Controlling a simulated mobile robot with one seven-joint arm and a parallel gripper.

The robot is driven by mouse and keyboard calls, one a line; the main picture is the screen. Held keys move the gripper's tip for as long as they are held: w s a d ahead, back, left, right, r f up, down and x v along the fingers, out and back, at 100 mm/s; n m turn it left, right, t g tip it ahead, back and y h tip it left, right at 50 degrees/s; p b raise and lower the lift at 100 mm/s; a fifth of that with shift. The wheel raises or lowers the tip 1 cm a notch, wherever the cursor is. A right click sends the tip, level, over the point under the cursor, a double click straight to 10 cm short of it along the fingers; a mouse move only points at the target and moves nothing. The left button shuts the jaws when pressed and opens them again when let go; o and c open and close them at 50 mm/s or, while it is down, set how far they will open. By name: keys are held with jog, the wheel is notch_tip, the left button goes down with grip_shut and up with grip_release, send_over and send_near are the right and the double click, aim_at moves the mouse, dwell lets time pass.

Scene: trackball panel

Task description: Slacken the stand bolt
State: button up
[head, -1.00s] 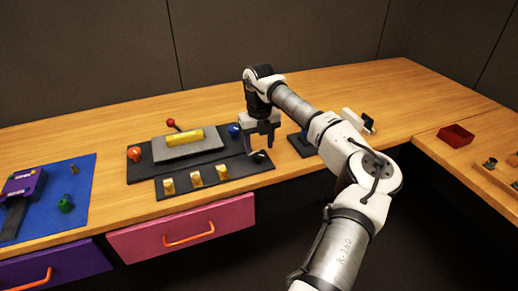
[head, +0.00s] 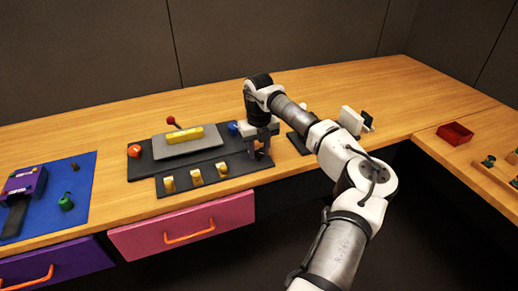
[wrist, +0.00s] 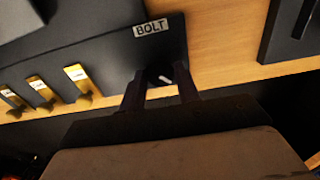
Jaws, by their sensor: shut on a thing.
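The stand bolt (wrist: 163,77) is a small dark knob with a pale mark, on the dark panel below a white BOLT label (wrist: 151,28) in the wrist view. My gripper (wrist: 161,88) points down over it, with one finger on each side, and is shut on it. In the head view my gripper (head: 259,153) is at the right front end of the dark panel (head: 205,185). There the fingers hide the bolt. How far the bolt is turned I cannot tell.
On the panel are a grey plate (head: 180,148) with a yellow bar (head: 184,136), an orange-red knob (head: 134,151), a blue knob (head: 233,127) and three yellow tabs (head: 195,176). A dark block with a white part (head: 351,120) stands right of my gripper. Drawers (head: 182,226) lie below the front edge.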

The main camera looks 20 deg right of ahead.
jog(key=shift+n, duration=0.3)
jog(key=n, duration=0.3)
jog(key=shift+b, duration=0.4)
jog(key=n, duration=0.7)
jog(key=shift+n, duration=2.1)
jog(key=o, duration=1)
